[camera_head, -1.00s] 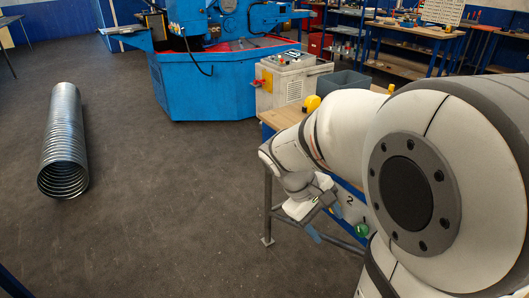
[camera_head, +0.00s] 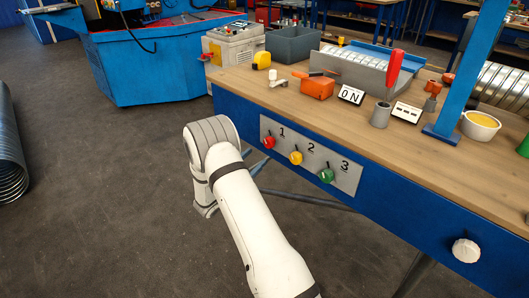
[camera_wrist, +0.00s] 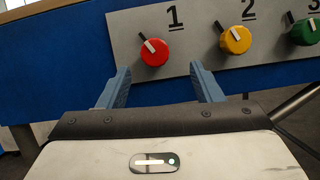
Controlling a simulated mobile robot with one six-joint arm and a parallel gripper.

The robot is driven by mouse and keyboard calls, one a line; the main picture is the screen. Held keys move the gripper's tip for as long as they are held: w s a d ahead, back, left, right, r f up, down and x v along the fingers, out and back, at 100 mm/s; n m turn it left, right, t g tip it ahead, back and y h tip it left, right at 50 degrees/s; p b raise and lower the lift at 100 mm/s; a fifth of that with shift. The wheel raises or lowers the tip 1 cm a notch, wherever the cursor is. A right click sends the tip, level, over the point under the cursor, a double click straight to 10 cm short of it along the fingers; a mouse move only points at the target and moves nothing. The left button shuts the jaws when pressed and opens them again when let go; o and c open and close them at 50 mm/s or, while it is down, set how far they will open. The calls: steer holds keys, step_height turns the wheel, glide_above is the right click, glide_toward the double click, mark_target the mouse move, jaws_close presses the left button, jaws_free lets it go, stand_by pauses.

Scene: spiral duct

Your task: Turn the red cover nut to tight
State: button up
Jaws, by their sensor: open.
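A round red knob (camera_head: 268,142) with a dark and white pointer sits under the number 1 on a grey panel (camera_head: 312,165) on the bench's blue front. In the wrist view the red knob (camera_wrist: 154,52) is just beyond the gap between my fingertips, and its pointer tilts to the upper left. I cannot tell whether this is the cover nut, and no "tight" mark shows. My gripper (camera_wrist: 160,78) has its two blue fingers apart, with nothing between them.
A yellow knob (camera_head: 295,158) and a green knob (camera_head: 326,175) sit to the right on the same panel. A white knob (camera_head: 466,250) is farther right on the bench front. The wooden bench top (camera_head: 255,88) holds several tools and cups. The floor at left is mostly clear.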

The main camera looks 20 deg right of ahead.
mark_target(267, 145)
steer(key=x, duration=0.7)
steer(key=shift+w+d, duration=0.2)
steer(key=shift+w, duration=0.15)
steer(key=shift+c, duration=0.5)
steer(key=shift+f, duration=0.15)
steer(key=c, duration=0.9)
steer(key=shift+a, duration=0.25)
steer(key=shift+d+b, duration=0.15)
steer(key=shift+b, duration=0.15)
